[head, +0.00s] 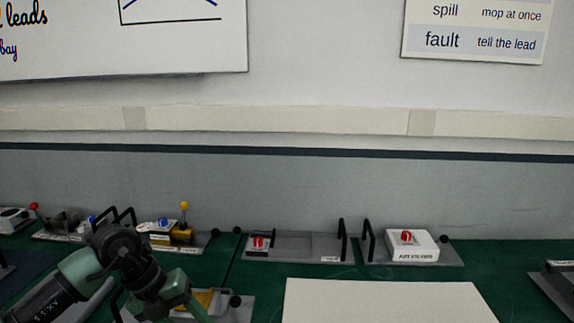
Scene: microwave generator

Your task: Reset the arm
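My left arm (75,273) reaches in from the lower left and bends down at a black joint. Its green far end (174,289) is low over the bench, in front of a grey plate with a yellow part (205,298). The fingertips are not clearly seen, so I cannot tell whether the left gripper is open or shut, or whether it holds anything. My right arm and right gripper are not in view.
On the green bench (260,292) stand a grey tray (290,245) with a red part and black handles, and a white box (412,252) with a red knob. Several small fixtures crowd the left. A pale flat panel (385,302) lies front centre.

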